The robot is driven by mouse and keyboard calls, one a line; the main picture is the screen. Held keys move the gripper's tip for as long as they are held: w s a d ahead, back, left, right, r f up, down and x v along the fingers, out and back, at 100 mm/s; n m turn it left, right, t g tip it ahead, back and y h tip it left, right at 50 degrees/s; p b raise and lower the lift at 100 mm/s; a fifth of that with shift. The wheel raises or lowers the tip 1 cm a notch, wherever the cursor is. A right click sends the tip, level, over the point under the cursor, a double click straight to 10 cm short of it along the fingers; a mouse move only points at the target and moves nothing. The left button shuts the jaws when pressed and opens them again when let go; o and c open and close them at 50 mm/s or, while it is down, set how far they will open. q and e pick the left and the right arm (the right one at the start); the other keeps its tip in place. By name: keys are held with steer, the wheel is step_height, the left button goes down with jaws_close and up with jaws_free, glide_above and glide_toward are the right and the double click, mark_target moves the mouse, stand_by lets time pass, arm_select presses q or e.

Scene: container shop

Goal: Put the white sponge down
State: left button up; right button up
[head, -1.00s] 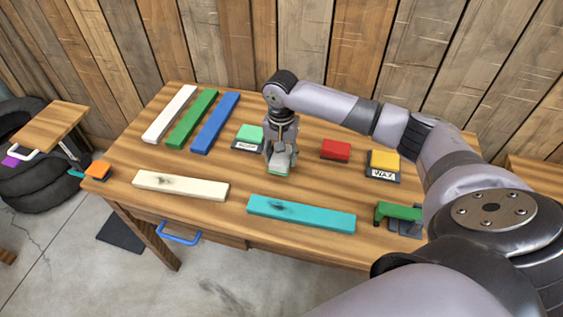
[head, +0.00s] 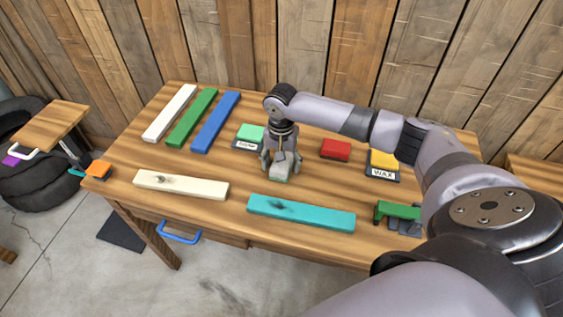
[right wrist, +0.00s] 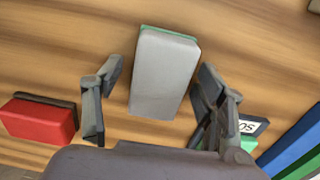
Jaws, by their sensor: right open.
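The white sponge (head: 279,173), with a thin green layer underneath, lies on the wooden table near its middle. It also shows in the right wrist view (right wrist: 163,72), lying flat on the wood. My right gripper (head: 279,167) is just above and around it, with its fingers spread. In the right wrist view the open fingers (right wrist: 158,85) stand on both sides of the sponge, with gaps to it. My left gripper is not in view.
A green sponge (head: 251,133) on a labelled base and a red block (head: 335,149) flank the gripper. A yellow sponge (head: 383,160) sits on a WAX base. A cream bar (head: 200,187) and a teal bar (head: 310,215) lie in front. White, green and blue bars lie back left.

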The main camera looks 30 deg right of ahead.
steer(key=shift+r, duration=0.1)
step_height(320, 180, up, 12)
stand_by(0.5)
stand_by(0.5)
